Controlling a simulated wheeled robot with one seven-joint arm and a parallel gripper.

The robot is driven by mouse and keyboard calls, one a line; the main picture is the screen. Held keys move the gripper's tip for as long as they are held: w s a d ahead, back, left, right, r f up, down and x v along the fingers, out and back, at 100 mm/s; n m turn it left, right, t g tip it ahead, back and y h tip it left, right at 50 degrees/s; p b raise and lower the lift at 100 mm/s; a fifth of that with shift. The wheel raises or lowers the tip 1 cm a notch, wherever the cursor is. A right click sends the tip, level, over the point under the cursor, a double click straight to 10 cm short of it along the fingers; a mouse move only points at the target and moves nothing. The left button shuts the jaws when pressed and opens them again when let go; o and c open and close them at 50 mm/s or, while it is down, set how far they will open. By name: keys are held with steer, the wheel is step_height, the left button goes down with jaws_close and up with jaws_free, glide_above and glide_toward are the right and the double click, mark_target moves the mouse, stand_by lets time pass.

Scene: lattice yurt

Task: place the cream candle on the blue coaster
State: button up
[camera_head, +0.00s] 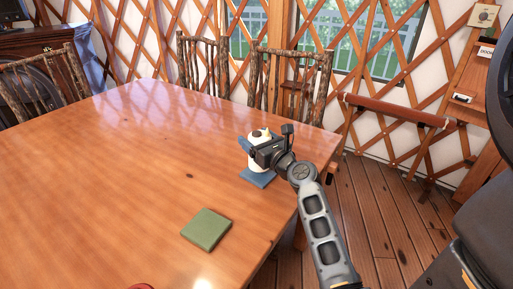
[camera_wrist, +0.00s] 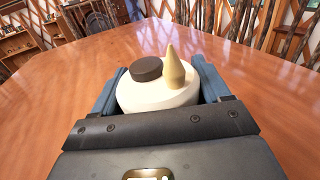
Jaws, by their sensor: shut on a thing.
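The cream candle (camera_head: 258,167) is a pale round body with a dark brown disc and a tan cone on top. My gripper (camera_head: 257,147) is shut on it. In the wrist view the candle (camera_wrist: 150,95) sits upright between the two blue fingers of my gripper (camera_wrist: 158,88). The gripper body hides part of the candle.
A green square coaster (camera_head: 206,229) lies on the wooden table (camera_head: 130,160), nearer to me. A red thing (camera_head: 141,286) shows at the bottom edge. Twig-backed chairs (camera_head: 293,80) stand behind the table. The table's left and middle are clear.

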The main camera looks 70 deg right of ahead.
steer(key=shift+f, duration=1.1)
steer(key=shift+f+b, duration=0.1)
steer(key=shift+b, duration=0.2)
steer(key=shift+f, duration=0.15)
steer(key=o, duration=1.2)
steer(key=shift+r, duration=0.35)
steer(key=b+v, duration=0.1)
steer(key=v, duration=1.1)
steer(key=shift+f, duration=0.15)
